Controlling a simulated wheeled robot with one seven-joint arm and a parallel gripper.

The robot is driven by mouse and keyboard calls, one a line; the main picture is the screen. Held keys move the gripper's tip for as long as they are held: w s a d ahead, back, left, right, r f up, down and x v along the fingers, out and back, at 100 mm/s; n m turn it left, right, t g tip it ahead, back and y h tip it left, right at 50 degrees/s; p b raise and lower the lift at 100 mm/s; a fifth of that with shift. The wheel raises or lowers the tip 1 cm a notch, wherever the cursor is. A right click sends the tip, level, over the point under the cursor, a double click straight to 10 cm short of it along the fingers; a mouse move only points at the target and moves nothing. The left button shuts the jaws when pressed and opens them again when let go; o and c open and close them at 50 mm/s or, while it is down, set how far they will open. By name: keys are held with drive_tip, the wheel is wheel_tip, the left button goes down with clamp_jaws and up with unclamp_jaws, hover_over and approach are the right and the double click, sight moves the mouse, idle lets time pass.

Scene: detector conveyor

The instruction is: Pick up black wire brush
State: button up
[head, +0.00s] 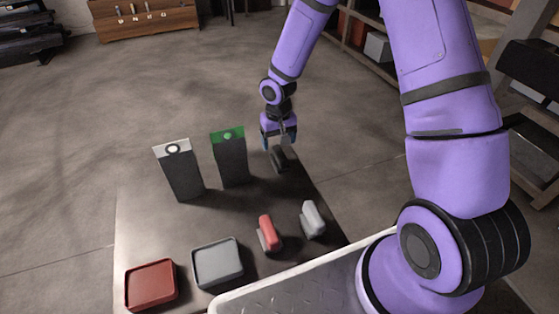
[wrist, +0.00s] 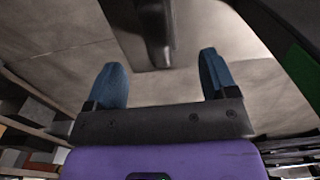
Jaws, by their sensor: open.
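The black wire brush (head: 279,159) appears to be the small dark object near the far right edge of the dark table, right below my gripper. My gripper (head: 279,137) is open with blue fingers, close above and behind the brush. In the wrist view my gripper (wrist: 160,75) shows its two fingers spread wide apart with nothing between them. A dark elongated object, apparently the brush (wrist: 155,30), lies beyond the fingertips, roughly in line with the gap. Its upper end is cut off by the frame. I cannot tell whether the fingers touch it.
On the dark table (head: 140,225) stand a dark box with a green top (head: 231,158) and one with a white top (head: 180,172). Nearer are a red block (head: 268,233), a grey block (head: 312,220), a red tray (head: 150,284) and a grey tray (head: 217,263).

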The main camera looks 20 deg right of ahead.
sight(280, 159)
wheel_tip(280, 159, down, 3)
drive_tip(key=shift+s+f, duration=0.15)
drive_tip(key=shift+f, duration=1.2)
drive_tip(key=shift+s+f, duration=0.15)
drive_tip(key=shift+f, duration=1.15)
drive_tip(key=shift+d, duration=0.1)
drive_tip(key=c, duration=1.2)
drive_tip(key=shift+o, duration=0.2)
drive_tip(key=shift+r, duration=0.15)
wheel_tip(280, 159, up, 10)
drive_tip(key=shift+f, duration=0.1)
